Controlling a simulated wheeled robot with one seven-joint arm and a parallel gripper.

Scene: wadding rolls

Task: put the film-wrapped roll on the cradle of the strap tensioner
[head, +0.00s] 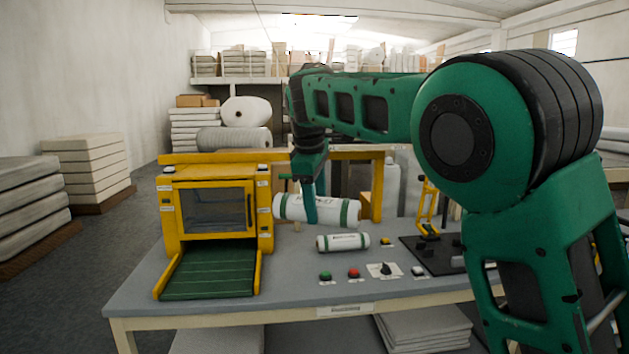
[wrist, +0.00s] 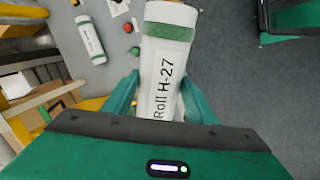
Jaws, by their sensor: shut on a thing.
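My gripper (head: 311,207) is shut on a white roll (head: 345,211) with green end bands, held lying sideways, apparently above the grey bench. In the wrist view my gripper's fingers (wrist: 160,95) grip both sides of this roll (wrist: 166,58), and its label reads "Roll H-27". A smaller white roll (head: 343,242) with green bands lies on the bench below; it also shows in the wrist view (wrist: 91,40). A yellow upright device (head: 428,207) on a dark plate stands to the right, perhaps the strap tensioner. I cannot make out its cradle clearly, and my arm hides part of that side.
A yellow machine (head: 217,207) with a window and green ramp (head: 210,272) stands at the bench's left. Green (head: 325,275) and red (head: 354,272) buttons and a black knob (head: 385,268) sit near the front edge. A yellow frame (head: 378,187) rises behind the held roll.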

